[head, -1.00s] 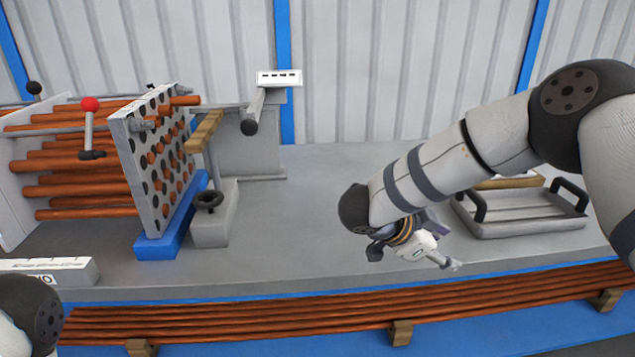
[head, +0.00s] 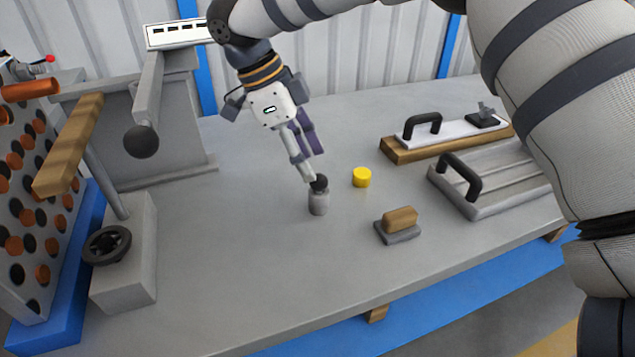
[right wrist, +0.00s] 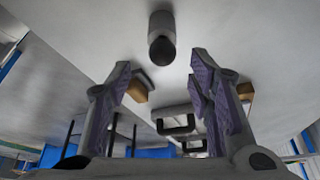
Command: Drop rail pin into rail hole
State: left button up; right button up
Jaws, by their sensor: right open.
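A short grey cylinder with a black ball-like top (head: 318,203), the likely rail pin, stands upright on the bench. My right gripper (head: 314,164) is open and empty, reaching down from above with its tips close to the black top. In the right wrist view the cylinder (right wrist: 160,22) lies beyond and between the spread fingertips (right wrist: 160,65); contact cannot be told. A grey plate with raised rails and a black handle (head: 515,185) lies at the right. I cannot make out a rail hole. My left gripper is out of view.
A yellow cylinder (head: 362,177) and a wood-topped block (head: 400,220) stand close by on the right. A wooden board with a black-handled white plate (head: 400,152) lies behind. A perforated panel (head: 30,220) and handwheel stand (head: 125,265) are at left. The front middle bench is clear.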

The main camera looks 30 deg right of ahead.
aim_at(319, 192)
jog(key=x, duration=0.4)
jog(key=shift+d+f, duration=0.15)
jog(key=shift+f, duration=0.1)
grip_shut()
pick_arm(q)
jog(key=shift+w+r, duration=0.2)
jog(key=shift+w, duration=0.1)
pick_arm(e)
jog(key=shift+r, duration=0.1)
